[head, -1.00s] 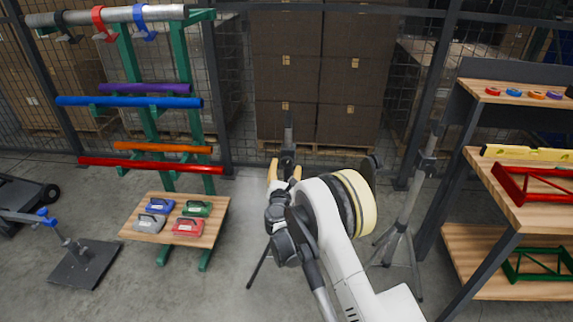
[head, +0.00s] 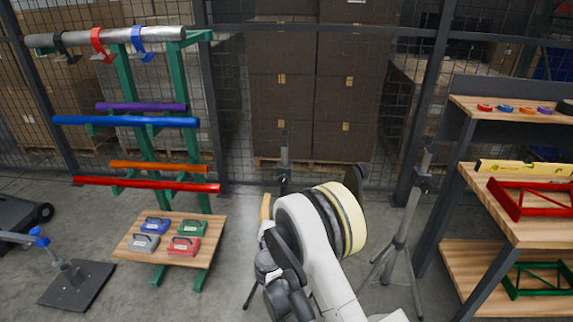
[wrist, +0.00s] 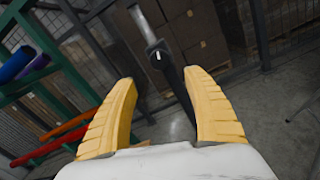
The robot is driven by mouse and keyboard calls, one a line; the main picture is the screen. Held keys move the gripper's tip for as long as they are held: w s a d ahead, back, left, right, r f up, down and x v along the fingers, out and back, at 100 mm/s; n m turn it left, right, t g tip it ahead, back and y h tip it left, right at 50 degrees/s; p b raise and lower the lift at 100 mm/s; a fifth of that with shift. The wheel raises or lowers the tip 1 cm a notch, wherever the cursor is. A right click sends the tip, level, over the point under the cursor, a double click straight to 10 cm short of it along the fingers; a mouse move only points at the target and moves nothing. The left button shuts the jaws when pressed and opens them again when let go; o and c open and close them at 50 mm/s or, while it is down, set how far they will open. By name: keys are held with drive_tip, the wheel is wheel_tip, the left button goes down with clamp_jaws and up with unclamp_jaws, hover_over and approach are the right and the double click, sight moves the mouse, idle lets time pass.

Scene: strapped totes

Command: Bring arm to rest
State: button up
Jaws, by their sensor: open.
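My gripper (wrist: 165,110) is open in the wrist view, its two yellow fingers spread wide with nothing between them. In the head view my gripper (head: 266,206) shows only as a bit of yellow finger beyond my white arm, which hides the rest. My arm is bent and raised in the middle of the floor area, in front of a dark stand (head: 285,165). The post of a stand (wrist: 160,55) shows beyond the fingers in the wrist view; it looks apart from them.
A grey tripod (head: 402,235) and wooden shelves (head: 462,245) stand at right. Mesh fence and stacked brown boxes (head: 282,55) are behind.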

drive_tip(key=d+r+m+g+h, duration=0.3)
drive_tip(key=d+r+m, duration=0.6)
drive_tip(key=d+r, duration=0.2)
drive_tip(key=s+d+r+m+g, duration=0.3)
drive_tip(key=s+d+r+m, duration=0.35)
drive_tip(key=d, duration=0.25)
drive_tip(key=s+d+r+m+g, duration=0.1)
drive_tip(key=s+d+m+g, duration=0.15)
drive_tip(key=s+m, duration=0.4)
drive_tip(key=s+d+r+m+g, duration=0.1)
drive_tip(key=s+d+m, duration=0.25)
drive_tip(key=s, duration=0.65)
drive_tip(key=s+f+m+y, duration=0.1)
drive_tip(key=s+m, duration=0.2)
drive_tip(key=s, duration=0.4)
drive_tip(key=s+f+m+g+y, duration=0.1)
drive_tip(key=s+f+m+y, duration=0.1)
drive_tip(key=s, duration=0.6)
drive_tip(key=shift+s+a+f+m+y, duration=0.25)
drive_tip(key=shift+f+m+y, duration=0.05)
drive_tip(key=shift+m, duration=0.45)
